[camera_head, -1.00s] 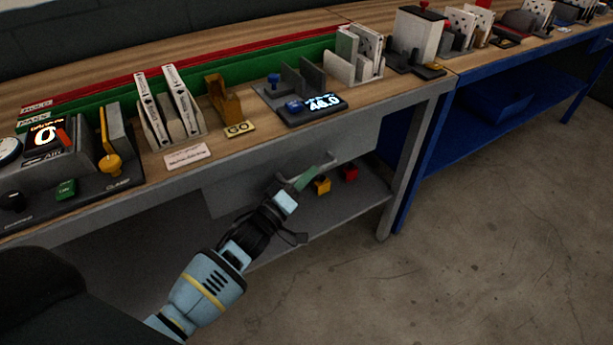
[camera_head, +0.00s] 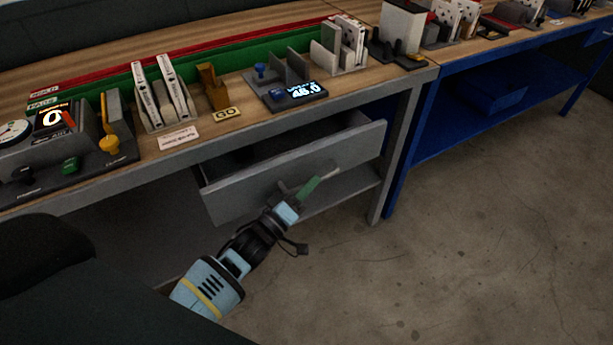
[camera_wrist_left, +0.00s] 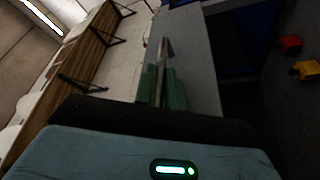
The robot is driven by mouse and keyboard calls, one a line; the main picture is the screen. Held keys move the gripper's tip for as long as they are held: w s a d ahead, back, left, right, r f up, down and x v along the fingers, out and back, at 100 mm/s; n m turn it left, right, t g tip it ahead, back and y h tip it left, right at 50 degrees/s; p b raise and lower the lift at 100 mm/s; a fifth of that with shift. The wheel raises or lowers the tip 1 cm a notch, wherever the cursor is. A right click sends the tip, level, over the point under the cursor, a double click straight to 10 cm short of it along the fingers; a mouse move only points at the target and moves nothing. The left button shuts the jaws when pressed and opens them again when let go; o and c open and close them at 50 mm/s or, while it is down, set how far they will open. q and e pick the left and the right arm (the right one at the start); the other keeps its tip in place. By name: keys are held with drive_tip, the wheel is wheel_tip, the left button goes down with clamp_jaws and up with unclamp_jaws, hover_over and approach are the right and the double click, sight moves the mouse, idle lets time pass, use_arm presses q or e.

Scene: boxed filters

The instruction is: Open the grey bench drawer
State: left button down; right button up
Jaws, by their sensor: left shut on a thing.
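The grey bench drawer (camera_head: 238,200) stands pulled out from under the grey-framed bench, and part of its dark inside shows behind the front panel. Its bar handle (camera_wrist_left: 163,58) runs between the green fingers of my left gripper (camera_wrist_left: 162,90) in the left wrist view. In the head view my left gripper (camera_head: 308,188) is at the drawer front, shut on the handle. The grey drawer front (camera_wrist_left: 198,60) also shows beside the fingers in the wrist view. My right gripper is not in view.
The bench top holds a display unit (camera_head: 300,92), card racks and a gauge panel. A blue bench (camera_head: 430,135) adjoins on the right. A red block (camera_wrist_left: 290,43) and a yellow block (camera_wrist_left: 306,70) show in the wrist view. The concrete floor in front is clear.

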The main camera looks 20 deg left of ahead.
use_arm(q)
drive_tip(key=s+d+p, duration=0.2)
drive_tip(key=s+d, duration=0.8)
drive_tip(key=d, duration=0.3)
drive_tip(key=shift+s+d, duration=0.3)
drive_tip(key=shift+s, duration=0.05)
drive_tip(key=c, duration=1.5)
unclamp_jaws()
drive_tip(key=v, duration=0.7)
drive_tip(key=shift+s+a+f, duration=0.15)
drive_tip(key=shift+s+a, duration=0.05)
drive_tip(key=shift+s, duration=0.15)
